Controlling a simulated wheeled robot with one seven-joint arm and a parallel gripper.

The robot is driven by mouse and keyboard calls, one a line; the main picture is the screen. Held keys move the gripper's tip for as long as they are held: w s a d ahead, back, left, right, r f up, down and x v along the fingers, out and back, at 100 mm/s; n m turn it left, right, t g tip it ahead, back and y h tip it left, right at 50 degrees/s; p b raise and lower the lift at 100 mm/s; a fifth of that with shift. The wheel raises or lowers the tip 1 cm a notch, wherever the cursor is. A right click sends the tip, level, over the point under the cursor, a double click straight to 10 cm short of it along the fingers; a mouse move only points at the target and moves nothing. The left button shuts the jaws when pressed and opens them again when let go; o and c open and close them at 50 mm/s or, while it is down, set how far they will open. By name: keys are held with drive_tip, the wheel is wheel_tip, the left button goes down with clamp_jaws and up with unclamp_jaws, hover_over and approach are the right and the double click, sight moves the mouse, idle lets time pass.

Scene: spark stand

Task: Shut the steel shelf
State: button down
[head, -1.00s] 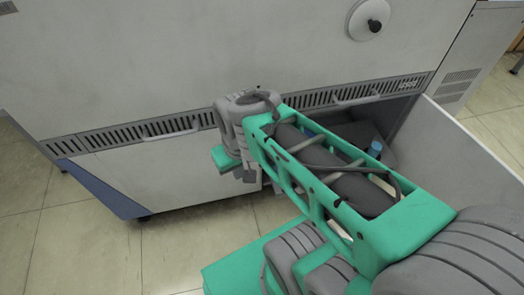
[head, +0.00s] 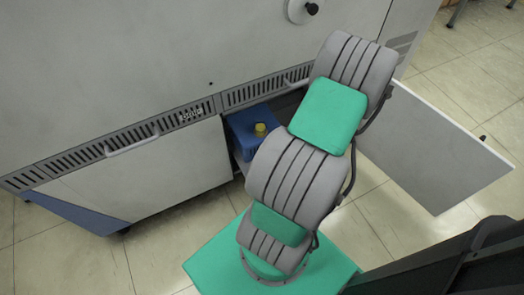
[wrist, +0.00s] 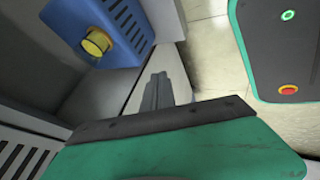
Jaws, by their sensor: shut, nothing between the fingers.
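The steel shelf is the low compartment of the big grey cabinet, and its right door (head: 430,145) stands swung out to the right. Inside the opening stands a blue container (head: 243,140) with a yellow cap, which also shows in the wrist view (wrist: 105,35). My arm stretches over the opening and hides much of it, and my gripper is hidden in the head view. In the wrist view my gripper (wrist: 157,85) is shut and empty, its fingers over the pale edge of the compartment, beside the blue container. I cannot tell whether it touches anything.
The left door (head: 150,175) of the cabinet is shut and has a light handle (head: 131,144). A vented strip runs above the doors. Tiled floor (head: 380,235) lies free in front of the open door. My green base is below the arm.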

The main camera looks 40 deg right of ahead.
sight(251, 150)
drive_tip(key=shift+w+a+f+b, duration=0.1)
drive_tip(key=shift+w+f+b, duration=0.4)
drive_tip(key=shift+w+f, duration=0.7)
drive_tip(key=shift+w+a+f+b, duration=0.1)
drive_tip(key=shift+w+f+b, duration=0.4)
drive_tip(key=shift+w+f, duration=0.75)
drive_tip(key=shift+w+a+f+b, duration=0.1)
drive_tip(key=shift+w+f+b, duration=0.5)
drive_tip(key=shift+w, duration=1.05)
drive_tip(key=shift+f, duration=0.1)
